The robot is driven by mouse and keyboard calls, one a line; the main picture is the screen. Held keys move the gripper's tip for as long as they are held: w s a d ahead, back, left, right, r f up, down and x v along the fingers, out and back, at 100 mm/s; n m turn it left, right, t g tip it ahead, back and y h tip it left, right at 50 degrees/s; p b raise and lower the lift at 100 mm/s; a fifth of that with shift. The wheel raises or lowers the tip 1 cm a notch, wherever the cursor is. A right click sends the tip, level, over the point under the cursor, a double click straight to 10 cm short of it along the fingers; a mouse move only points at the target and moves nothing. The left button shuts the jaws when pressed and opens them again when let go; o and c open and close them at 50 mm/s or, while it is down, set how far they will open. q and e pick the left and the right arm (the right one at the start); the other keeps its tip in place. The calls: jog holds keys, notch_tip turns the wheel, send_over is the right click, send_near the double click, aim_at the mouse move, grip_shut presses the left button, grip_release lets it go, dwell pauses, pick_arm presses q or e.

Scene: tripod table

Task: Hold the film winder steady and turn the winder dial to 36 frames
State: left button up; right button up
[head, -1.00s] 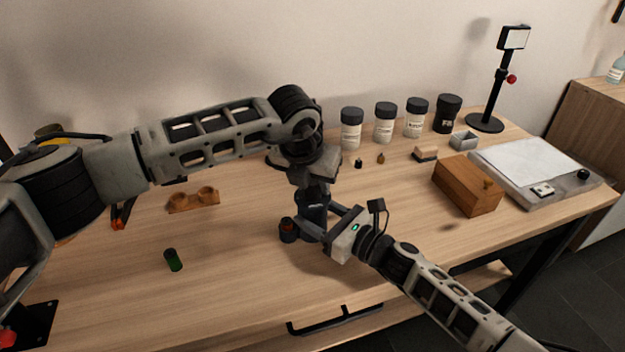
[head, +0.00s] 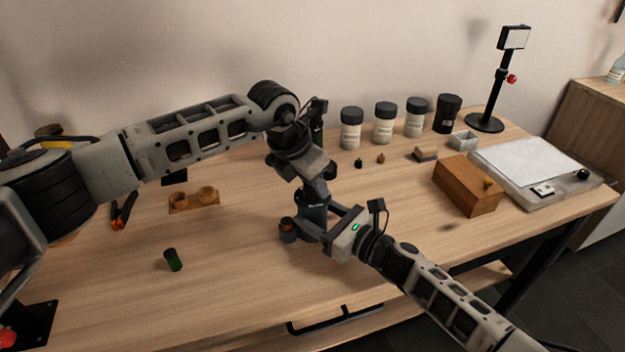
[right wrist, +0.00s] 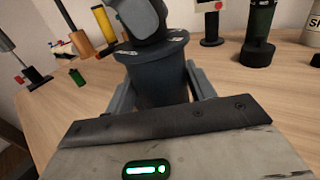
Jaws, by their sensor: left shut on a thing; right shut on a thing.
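The film winder (head: 312,217) is a dark grey cylinder on the near middle of the table. In the right wrist view its body (right wrist: 155,87) stands upright under a wider round dial (right wrist: 150,50) with small pale marks; I cannot read the setting. My right gripper (head: 322,226) is shut around the body from the right, with a finger on each side in the right wrist view. My left gripper (head: 316,190) is shut on the dial from above and hides much of it. Its dark end also shows in the right wrist view (right wrist: 140,18).
A green film canister (head: 173,260) and a wooden holder (head: 194,202) are further left. Bottles (head: 351,130), a wooden box (head: 467,186) and a light pad (head: 535,172) stand behind and right.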

pick_arm(q)
jog(key=m+g, duration=0.1)
jog(key=m, duration=0.2)
jog(key=m+g+h, duration=0.1)
jog(key=m, duration=0.3)
jog(key=shift+g, duration=0.3)
jog(key=m, duration=0.2)
jog(key=m+g, duration=0.1)
jog(key=m, duration=0.1)
jog(key=shift+m+g, duration=0.3)
jog(key=shift+w+m+g+y, duration=0.1)
jog(key=shift+m+g+y, duration=0.25)
jog(key=shift+m, duration=0.85)
jog(key=shift+a, duration=0.1)
jog(key=o, duration=1)
jog(key=shift+r, duration=0.1)
notch_tip(320, 180, up, 10)
jog(key=shift+f, duration=0.1)
